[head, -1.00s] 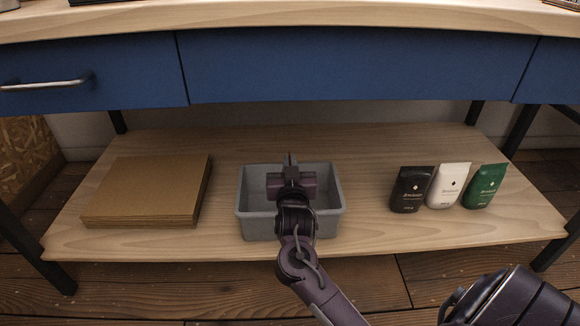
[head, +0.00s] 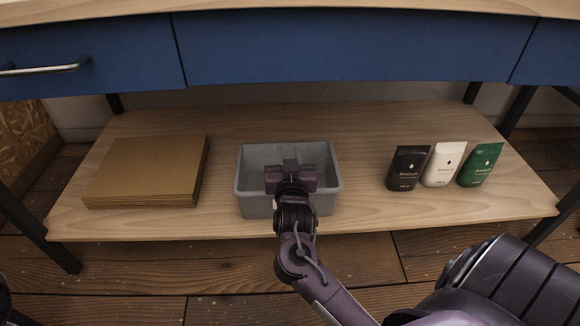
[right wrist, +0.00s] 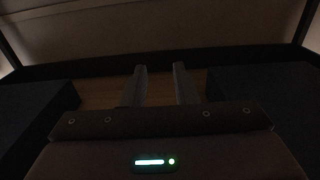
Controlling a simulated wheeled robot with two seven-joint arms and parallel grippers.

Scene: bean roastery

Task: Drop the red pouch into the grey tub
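The grey tub (head: 257,204) stands on the low wooden shelf, near its front middle. My right gripper (head: 290,164) is over the tub's opening in the head view and hides part of its inside. In the right wrist view its two fingers (right wrist: 161,76) stand apart, with nothing seen between them. I see no red pouch in either view; the hidden part of the tub's inside cannot be judged. My left gripper is not in view.
A stack of brown cardboard (head: 145,172) lies left of the tub. A black pouch (head: 407,170), a white pouch (head: 443,165) and a green pouch (head: 481,165) stand to its right. Blue drawers (head: 350,50) hang above the shelf. Bare shelf lies on both sides of the tub.

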